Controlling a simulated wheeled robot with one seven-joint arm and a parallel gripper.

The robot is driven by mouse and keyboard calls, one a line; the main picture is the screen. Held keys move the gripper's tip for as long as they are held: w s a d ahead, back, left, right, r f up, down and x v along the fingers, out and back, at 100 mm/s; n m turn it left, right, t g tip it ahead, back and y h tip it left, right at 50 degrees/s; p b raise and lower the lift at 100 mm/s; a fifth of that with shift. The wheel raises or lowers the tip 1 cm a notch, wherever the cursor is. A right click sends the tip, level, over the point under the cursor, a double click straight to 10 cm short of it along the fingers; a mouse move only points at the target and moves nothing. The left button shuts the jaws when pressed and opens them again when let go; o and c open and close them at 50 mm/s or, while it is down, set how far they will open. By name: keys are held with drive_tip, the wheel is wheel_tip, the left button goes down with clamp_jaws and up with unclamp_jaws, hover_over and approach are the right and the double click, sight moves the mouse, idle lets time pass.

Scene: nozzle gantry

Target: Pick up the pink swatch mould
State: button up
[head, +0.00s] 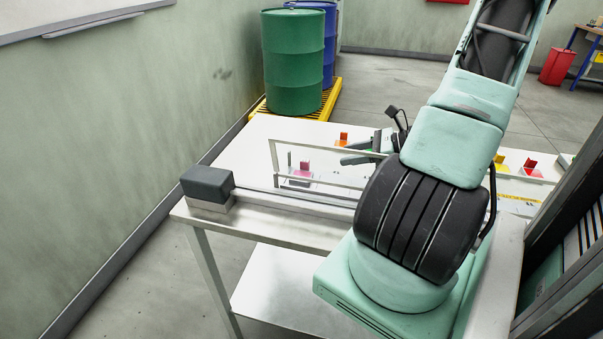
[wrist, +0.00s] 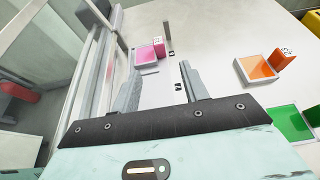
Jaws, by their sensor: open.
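The pink swatch mould (wrist: 147,55) is a small, shallow tray with a pink face and a darker pink upright block at one side. It lies on the white table beyond my fingertips in the wrist view. In the head view the pink mould (head: 301,174) shows behind the gantry's thin rails. In the head view my gripper (head: 366,151) is to the right of the mould, partly hidden by my arm.
An orange mould (wrist: 258,68) and a green one (wrist: 296,123) lie to the right in the wrist view. A gantry rail (wrist: 98,85) runs close along the left of my gripper. Red (head: 531,170) and yellow moulds (head: 500,162) are at the table's right.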

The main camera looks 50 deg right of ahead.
drive_tip(key=x, duration=0.7)
drive_tip(key=shift+p+x, duration=0.75)
drive_tip(key=shift+x, duration=1.9)
drive_tip(key=shift+a+r, duration=0.2)
clamp_jaws()
